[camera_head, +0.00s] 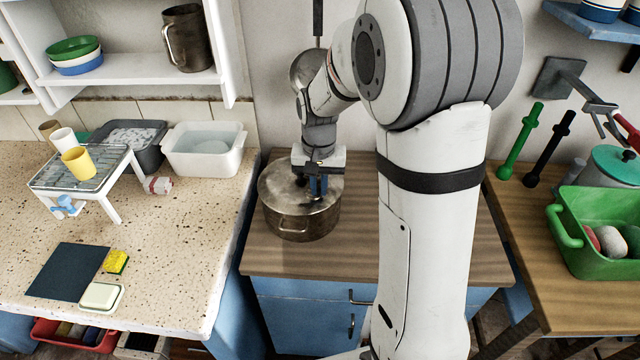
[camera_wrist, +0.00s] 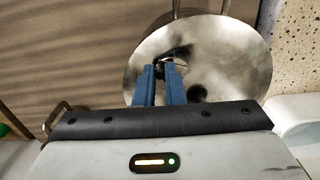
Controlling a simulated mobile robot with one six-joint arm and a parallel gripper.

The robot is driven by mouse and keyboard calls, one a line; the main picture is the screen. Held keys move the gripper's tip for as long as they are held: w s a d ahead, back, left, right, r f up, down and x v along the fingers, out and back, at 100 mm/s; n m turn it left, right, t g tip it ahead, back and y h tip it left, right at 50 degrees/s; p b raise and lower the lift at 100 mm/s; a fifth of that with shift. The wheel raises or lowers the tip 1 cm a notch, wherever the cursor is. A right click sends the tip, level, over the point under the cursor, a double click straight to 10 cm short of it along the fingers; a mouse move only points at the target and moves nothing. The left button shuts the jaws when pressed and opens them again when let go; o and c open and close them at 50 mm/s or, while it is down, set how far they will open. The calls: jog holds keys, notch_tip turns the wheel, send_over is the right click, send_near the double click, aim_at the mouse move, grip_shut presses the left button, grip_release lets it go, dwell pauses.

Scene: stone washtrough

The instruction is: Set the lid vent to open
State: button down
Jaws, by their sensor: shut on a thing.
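A metal pot (camera_head: 297,215) with a lid stands on the wooden counter in the middle of the head view. The round, dull metal lid (camera_wrist: 222,60) also fills much of the wrist view, with dark smudges on it. My gripper (camera_head: 318,186) is above the lid, pointing down, with blue fingers. In the wrist view my gripper (camera_wrist: 162,75) has its fingertips close together, shut on a small dark part, the lid vent (camera_wrist: 176,53), near the middle of the lid. The fingers hide most of this part, so its setting cannot be told.
A white basin (camera_head: 204,150) and a wire rack with cups (camera_head: 78,172) stand on the speckled counter at left. A green crate (camera_head: 600,235) stands on the table at right. The wooden counter (camera_head: 290,262) in front of the pot is clear.

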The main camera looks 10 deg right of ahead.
aim_at(318, 191)
jog(key=shift+s+a+m, duration=0.15)
jog(key=shift+a+m, duration=0.05)
jog(key=shift+m, duration=0.7)
jog(key=c, duration=1.5)
grip_release()
notch_tip(318, 191, up, 8)
jog(key=shift+f, duration=0.1)
